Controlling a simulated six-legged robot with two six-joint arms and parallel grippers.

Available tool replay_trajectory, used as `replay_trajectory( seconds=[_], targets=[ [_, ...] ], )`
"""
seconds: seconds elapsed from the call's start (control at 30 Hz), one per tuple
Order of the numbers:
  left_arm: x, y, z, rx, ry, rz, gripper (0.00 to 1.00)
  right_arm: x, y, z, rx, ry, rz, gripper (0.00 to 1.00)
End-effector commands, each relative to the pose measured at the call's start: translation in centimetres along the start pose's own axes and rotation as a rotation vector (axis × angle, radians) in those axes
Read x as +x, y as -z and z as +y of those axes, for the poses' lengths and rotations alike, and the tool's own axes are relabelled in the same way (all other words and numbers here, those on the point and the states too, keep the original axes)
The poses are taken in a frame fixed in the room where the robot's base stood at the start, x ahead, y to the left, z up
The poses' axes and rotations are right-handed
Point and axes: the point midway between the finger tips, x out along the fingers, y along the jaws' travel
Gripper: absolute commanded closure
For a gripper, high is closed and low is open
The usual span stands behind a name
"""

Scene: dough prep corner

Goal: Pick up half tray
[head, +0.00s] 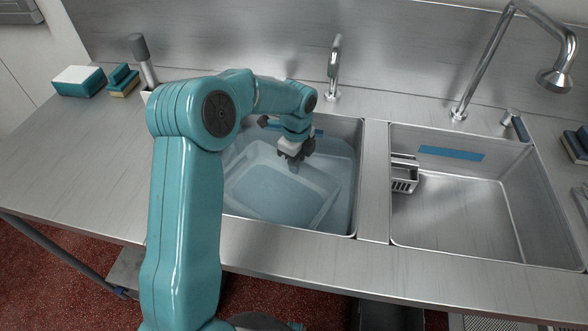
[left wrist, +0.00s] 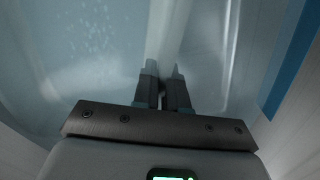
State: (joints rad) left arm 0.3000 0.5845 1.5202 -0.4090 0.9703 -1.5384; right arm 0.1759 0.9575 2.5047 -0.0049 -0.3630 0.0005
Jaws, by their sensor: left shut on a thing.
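The half tray (head: 326,204) looks pale and translucent and lies in the water of the left sink basin. The water blurs its outline. My left gripper (head: 297,155) reaches down into this basin at the tray's far right side. In the left wrist view, the left gripper (left wrist: 162,82) is shut on the pale rim of the tray (left wrist: 167,36), which runs away between its fingers. The tray's far edge is partly hidden behind my left arm and gripper. My right gripper is not in view.
The left basin (head: 359,165) has steel walls and a faucet (head: 334,70) behind it. The right basin (head: 465,215) holds a small wire caddy (head: 404,175) and has a tall tap (head: 485,60) behind. Sponges (head: 124,82) and a box (head: 79,81) stand at the back left. The left counter is largely clear.

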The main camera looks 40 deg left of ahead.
Motion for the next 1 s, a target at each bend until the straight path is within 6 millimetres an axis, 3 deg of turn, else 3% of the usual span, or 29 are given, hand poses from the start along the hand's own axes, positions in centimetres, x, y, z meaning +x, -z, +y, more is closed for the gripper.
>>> replay_trajectory(
  seconds=[0.6, 0.8, 1.0],
  targets=[
    [-13.7, 0.0, -0.1, -0.001, 0.005, 0.0, 1.0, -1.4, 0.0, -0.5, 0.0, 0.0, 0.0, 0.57],
    [-16.5, 0.0, 0.0, -0.001, 0.003, 0.0, 1.0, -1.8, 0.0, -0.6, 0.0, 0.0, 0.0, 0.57],
    [-17.7, 0.0, 0.0, 0.0, 0.002, 0.0, 1.0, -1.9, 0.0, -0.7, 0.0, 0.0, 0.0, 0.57]
  ],
)
